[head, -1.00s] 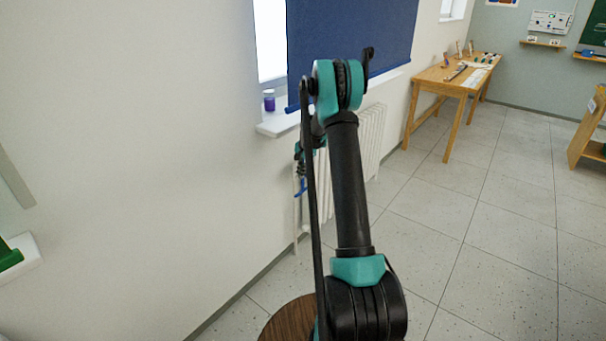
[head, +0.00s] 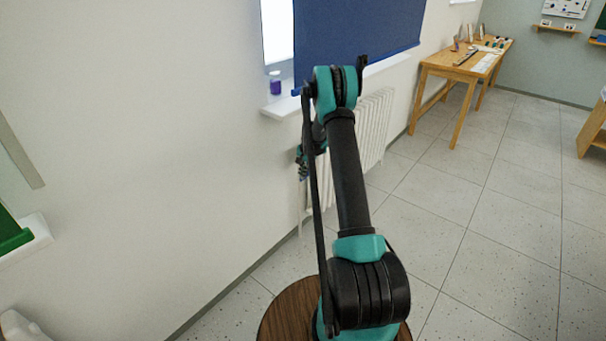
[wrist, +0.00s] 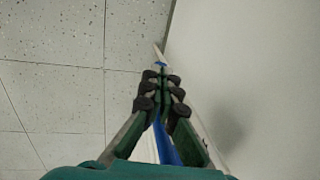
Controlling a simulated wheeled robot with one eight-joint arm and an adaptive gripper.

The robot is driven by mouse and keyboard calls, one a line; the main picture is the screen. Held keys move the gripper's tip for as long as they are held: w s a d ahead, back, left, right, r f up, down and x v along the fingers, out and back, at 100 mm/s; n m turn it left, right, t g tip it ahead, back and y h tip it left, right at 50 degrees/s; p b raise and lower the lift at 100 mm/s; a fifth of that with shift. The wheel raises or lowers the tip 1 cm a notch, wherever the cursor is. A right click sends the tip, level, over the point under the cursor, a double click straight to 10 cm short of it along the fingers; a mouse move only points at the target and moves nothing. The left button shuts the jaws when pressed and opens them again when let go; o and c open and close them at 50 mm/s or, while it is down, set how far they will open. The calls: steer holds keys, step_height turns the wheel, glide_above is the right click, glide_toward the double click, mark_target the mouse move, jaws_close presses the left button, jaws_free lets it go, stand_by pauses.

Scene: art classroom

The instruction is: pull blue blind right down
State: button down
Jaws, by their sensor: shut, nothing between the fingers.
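The blue blind (head: 350,35) hangs over the window in the head view, its lower edge a little above the sill. A strip of bright window shows at its left side. My gripper (head: 302,165) hangs low beside the radiator, below the blind and sill, partly hidden by my arm. In the wrist view my gripper (wrist: 161,88) points along the wall with its dark finger pads together, empty. A blue strip (wrist: 165,145) shows between the finger links, and a small blue bit lies beyond the tips; I cannot tell what they belong to.
A white radiator (head: 370,130) stands under the sill (head: 283,108), which carries a small purple jar (head: 275,82). A round brown wooden top (head: 285,315) is below my arm. A wooden table (head: 455,70) stands farther right. The tiled floor between is clear.

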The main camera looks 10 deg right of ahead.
steer(key=shift+f, duration=2.6)
step_height(320, 180, up, 14)
steer(key=s+d, duration=0.2)
steer(key=s+a+r+n, duration=0.2)
steer(key=s+a+r, duration=0.1)
steer(key=s+r, duration=0.55)
steer(key=s+a+r+n+t, duration=0.1)
steer(key=s+r+n, duration=0.1)
steer(key=s, duration=0.5)
steer(key=s+a+r+n, duration=0.1)
steer(key=s+a+r, duration=0.15)
steer(key=s, duration=0.45)
steer(key=s+f+n, duration=0.1)
steer(key=s+n, duration=0.1)
steer(key=s, duration=1)
steer(key=s+a+f+n+t+h, duration=0.1)
steer(key=s+f+n, duration=0.1)
steer(key=s, duration=1)
steer(key=shift+s+a+n, duration=0.25)
steer(key=shift+s+n, duration=0.15)
steer(key=shift+n, duration=0.3)
